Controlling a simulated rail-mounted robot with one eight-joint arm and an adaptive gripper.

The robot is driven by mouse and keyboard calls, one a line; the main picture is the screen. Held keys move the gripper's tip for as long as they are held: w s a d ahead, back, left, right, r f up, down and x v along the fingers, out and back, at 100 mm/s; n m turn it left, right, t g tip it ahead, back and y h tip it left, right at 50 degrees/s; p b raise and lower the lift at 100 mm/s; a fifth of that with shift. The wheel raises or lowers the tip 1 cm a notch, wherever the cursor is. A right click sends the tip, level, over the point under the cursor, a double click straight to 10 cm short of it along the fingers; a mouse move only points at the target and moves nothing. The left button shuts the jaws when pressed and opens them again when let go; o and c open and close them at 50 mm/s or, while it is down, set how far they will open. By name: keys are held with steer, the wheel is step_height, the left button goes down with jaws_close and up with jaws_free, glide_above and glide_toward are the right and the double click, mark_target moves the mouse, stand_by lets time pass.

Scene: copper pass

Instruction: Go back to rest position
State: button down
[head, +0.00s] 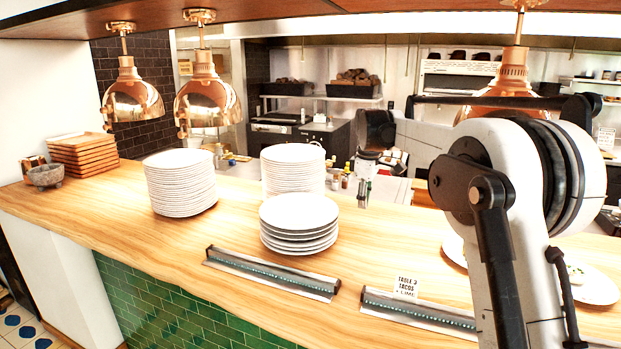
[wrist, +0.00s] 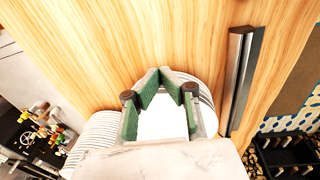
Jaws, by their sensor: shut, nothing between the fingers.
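My gripper (wrist: 162,74) shows in the wrist view with green-padded fingers angled together, shut and empty. It hangs above the wooden counter (wrist: 90,40), over or near white plates. In the wrist view a plate stack (wrist: 205,100) shows partly behind the right finger and another stack (wrist: 92,132) lies lower left. The frames show no contact between gripper and plates.
Two tall plate stacks (head: 180,182) (head: 292,167) and a lower one (head: 298,222) stand on the counter. Ticket rails (head: 272,274) (head: 418,315) line its front edge, with a card (head: 406,286). Copper lamps (head: 133,100) (head: 207,104) hang above.

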steer(key=s+d+r+m+t+b, duration=0.1)
steer(key=s+r+m+t, duration=0.15)
steer(key=s, duration=1.05)
steer(key=s+d+r+m+t+b, duration=0.15)
steer(key=s+m, duration=0.25)
steer(key=s, duration=0.8)
steer(key=s+f+m, duration=0.2)
steer(key=s+f, duration=0.2)
steer(key=s, duration=0.3)
steer(key=s+d+f+m+t+b, duration=0.1)
steer(key=s+f, duration=0.3)
steer(key=s, duration=0.4)
steer(key=s+f+m+b, duration=0.1)
steer(key=s+f+m, duration=0.2)
steer(key=s+f, duration=0.2)
steer(key=s, duration=0.3)
steer(key=shift+d+t, duration=0.2)
steer(key=shift+t, duration=0.2)
steer(key=shift+f, duration=0.1)
